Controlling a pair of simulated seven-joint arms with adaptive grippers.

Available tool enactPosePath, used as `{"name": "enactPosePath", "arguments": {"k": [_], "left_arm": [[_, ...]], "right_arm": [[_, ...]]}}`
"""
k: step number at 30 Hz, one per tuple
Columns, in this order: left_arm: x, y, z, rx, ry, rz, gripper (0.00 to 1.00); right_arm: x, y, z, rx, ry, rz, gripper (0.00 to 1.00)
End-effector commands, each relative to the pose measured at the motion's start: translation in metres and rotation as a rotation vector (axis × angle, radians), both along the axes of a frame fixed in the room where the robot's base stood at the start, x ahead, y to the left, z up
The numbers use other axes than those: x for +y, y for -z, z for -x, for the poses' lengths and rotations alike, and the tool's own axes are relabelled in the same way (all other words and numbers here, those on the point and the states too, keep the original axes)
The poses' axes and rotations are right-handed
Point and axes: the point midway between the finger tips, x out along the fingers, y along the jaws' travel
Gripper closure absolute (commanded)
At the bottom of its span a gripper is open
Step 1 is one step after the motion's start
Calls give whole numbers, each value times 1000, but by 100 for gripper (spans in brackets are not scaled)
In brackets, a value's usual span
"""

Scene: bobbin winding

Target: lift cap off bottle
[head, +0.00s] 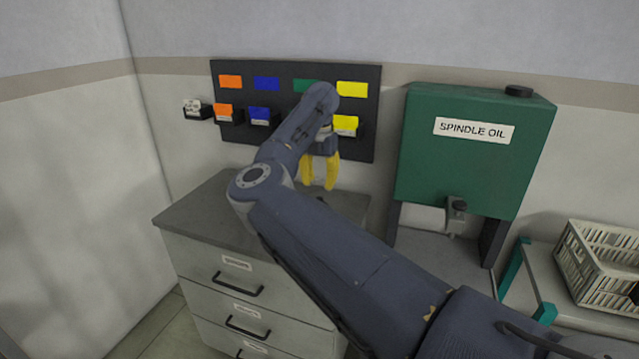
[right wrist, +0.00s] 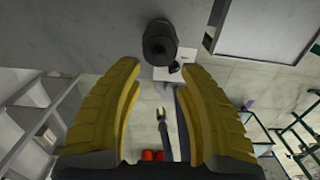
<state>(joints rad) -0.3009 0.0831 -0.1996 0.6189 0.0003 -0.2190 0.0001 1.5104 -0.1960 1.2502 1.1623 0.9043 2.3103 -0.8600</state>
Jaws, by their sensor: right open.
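My right gripper (head: 319,186) is open and empty above the grey drawer cabinet, its yellow fingers pointing down. In the right wrist view its fingertips (right wrist: 160,70) stand wide apart. A dark round-topped object (right wrist: 159,42), possibly the capped bottle, shows just beyond the gap between them. The fingers do not touch it, and I cannot tell cap from body. In the head view only a small dark patch (head: 321,200) shows below the fingers, too small to identify. My left gripper is not in the head view. A small yellow-tipped shape (right wrist: 161,115) far off in the wrist view is unclear.
The cabinet top (head: 205,205) has clear room at left. Behind it hangs a dark board (head: 290,98) with coloured cards and bins. A green spindle oil tank (head: 470,165) with a tap stands right. A cream crate (head: 600,280) sits at far right.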

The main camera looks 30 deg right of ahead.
Motion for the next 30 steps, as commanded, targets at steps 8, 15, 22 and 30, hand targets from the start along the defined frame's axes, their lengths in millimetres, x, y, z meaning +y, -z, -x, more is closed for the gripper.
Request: {"name": "enactPosePath", "arguments": {"k": [8,15,22,30], "left_arm": [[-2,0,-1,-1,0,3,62],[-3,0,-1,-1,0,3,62],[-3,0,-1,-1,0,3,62],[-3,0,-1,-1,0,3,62]], "right_arm": [[0,-45,-1,-4,0,0,62],[0,-84,-1,-3,-1,-1,62],[0,-107,0,-2,-1,-1,62],[-3,-116,2,-1,19,-1,62]]}}
